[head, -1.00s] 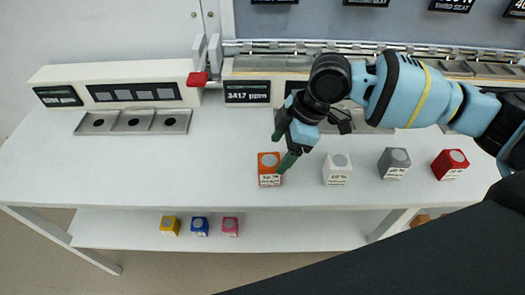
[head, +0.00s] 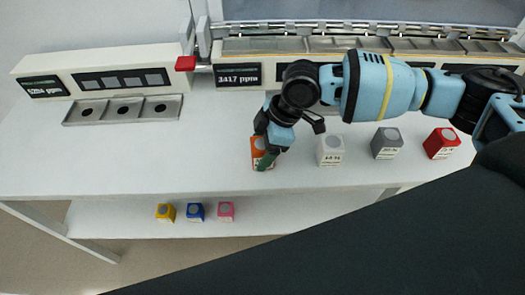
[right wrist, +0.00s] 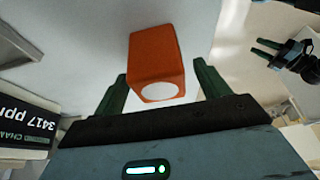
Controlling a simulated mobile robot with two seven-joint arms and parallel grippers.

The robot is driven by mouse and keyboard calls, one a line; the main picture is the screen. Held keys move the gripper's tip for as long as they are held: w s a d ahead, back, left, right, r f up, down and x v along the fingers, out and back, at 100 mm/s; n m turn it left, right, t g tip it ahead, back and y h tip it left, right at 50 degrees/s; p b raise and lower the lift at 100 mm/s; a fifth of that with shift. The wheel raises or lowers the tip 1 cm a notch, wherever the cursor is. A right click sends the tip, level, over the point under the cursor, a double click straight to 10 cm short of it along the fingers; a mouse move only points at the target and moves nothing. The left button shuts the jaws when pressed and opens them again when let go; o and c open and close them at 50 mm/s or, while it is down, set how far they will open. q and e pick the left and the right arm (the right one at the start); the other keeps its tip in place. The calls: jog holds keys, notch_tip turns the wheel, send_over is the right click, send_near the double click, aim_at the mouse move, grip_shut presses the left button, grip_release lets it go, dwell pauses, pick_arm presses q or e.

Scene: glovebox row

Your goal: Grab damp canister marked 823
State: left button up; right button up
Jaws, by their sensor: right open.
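An orange canister (head: 257,146) with a pale round top stands near the front edge of the white bench. In the right wrist view the orange canister (right wrist: 155,58) lies between the two green fingers of my right gripper (right wrist: 161,88). My right gripper (head: 263,148) is open, with gaps between the fingers and the canister; in the head view it partly covers the canister. White (head: 330,150), grey (head: 387,143) and red (head: 441,143) canisters stand to its right. Their small labels are too blurred to read surely, and I cannot make out 823. My left gripper (right wrist: 268,48) shows open in the right wrist view.
Yellow (head: 165,212), blue (head: 195,212) and pink (head: 226,212) canisters stand on the lower shelf. A tray with three wells (head: 122,110) is at the left. A display reading 3417 ppm (head: 238,76) stands behind. The bench front left is clear.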

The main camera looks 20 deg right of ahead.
jog(key=shift+x, duration=0.85)
jog(key=c, duration=1.1)
jog(key=shift+r, duration=0.1)
jog(key=shift+r, duration=0.5)
notch_tip(320, 180, up, 2)
jog(key=shift+w+r, duration=0.1)
jog(key=s+d, duration=0.1)
jog(key=s, duration=0.4)
jog(key=s+d+r, duration=0.1)
jog(key=s+d, duration=0.1)
jog(key=s, duration=0.3)
jog(key=s+d, duration=0.1)
jog(key=s, duration=0.4)
jog(key=shift+s+d+r+p, duration=0.2)
jog(key=shift+d+r+p, duration=0.15)
jog(key=shift+p, duration=0.05)
